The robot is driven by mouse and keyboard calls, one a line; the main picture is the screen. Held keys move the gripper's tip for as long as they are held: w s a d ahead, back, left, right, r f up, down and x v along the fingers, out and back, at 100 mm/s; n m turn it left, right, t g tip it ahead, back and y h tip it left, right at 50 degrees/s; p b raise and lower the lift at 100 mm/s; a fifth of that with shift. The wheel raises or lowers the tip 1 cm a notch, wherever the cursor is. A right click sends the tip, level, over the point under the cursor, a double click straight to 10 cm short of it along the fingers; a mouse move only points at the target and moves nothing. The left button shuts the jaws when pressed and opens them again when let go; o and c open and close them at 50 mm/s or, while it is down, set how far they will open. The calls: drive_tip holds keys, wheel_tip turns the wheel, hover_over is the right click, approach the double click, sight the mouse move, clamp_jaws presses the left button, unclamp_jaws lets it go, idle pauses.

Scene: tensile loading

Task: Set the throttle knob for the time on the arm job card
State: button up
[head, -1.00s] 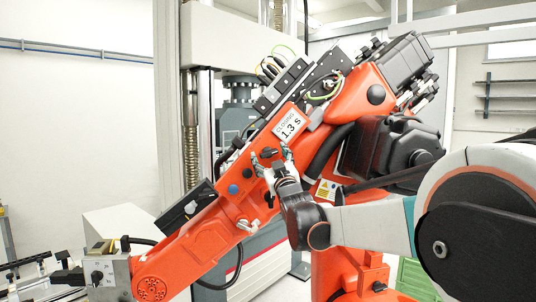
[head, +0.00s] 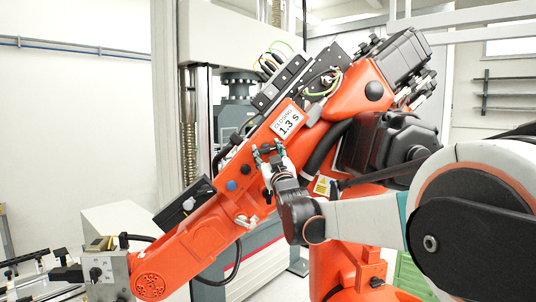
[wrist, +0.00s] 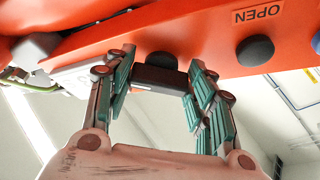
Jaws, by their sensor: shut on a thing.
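The job card (head: 288,121), white with "CLOSING 1.3 S", is on the orange robot arm (head: 205,240). Just below it is a dark throttle knob (head: 267,148), partly covered by my gripper (head: 269,157). In the wrist view the knob (wrist: 160,76) is a black bar with a pale line along its edge, on a round black base. My gripper (wrist: 162,70) has its green-padded fingers at both ends of this bar and is shut on it. The scale around the knob is not readable.
Beside the knob are a black round button (wrist: 254,50) and a blue button (head: 231,186). A yellow warning label (head: 322,186) and a black motor housing (head: 385,147) lie right of my gripper. A grey testing frame (head: 168,110) stands behind the orange arm.

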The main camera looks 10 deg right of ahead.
drive_tip(key=m+h, duration=0.1)
drive_tip(key=m, duration=0.1)
drive_tip(key=m+h+b, duration=0.1)
drive_tip(key=m+h, duration=0.1)
drive_tip(key=m, duration=0.1)
drive_tip(key=m+h+b, duration=0.1)
drive_tip(key=m, duration=0.2)
drive_tip(key=shift+a, duration=0.25)
drive_tip(key=m+g+h, duration=0.1)
drive_tip(key=m+h, duration=0.1)
drive_tip(key=m, duration=0.2)
drive_tip(key=m+g+h+b, duration=0.1)
drive_tip(key=m, duration=0.3)
drive_tip(key=shift+r+h, duration=0.1)
drive_tip(key=shift+h, duration=0.3)
drive_tip(key=o, duration=1.1)
drive_tip(key=shift+c, duration=0.2)
drive_tip(key=shift+s+a, duration=0.1)
drive_tip(key=v, duration=1.2)
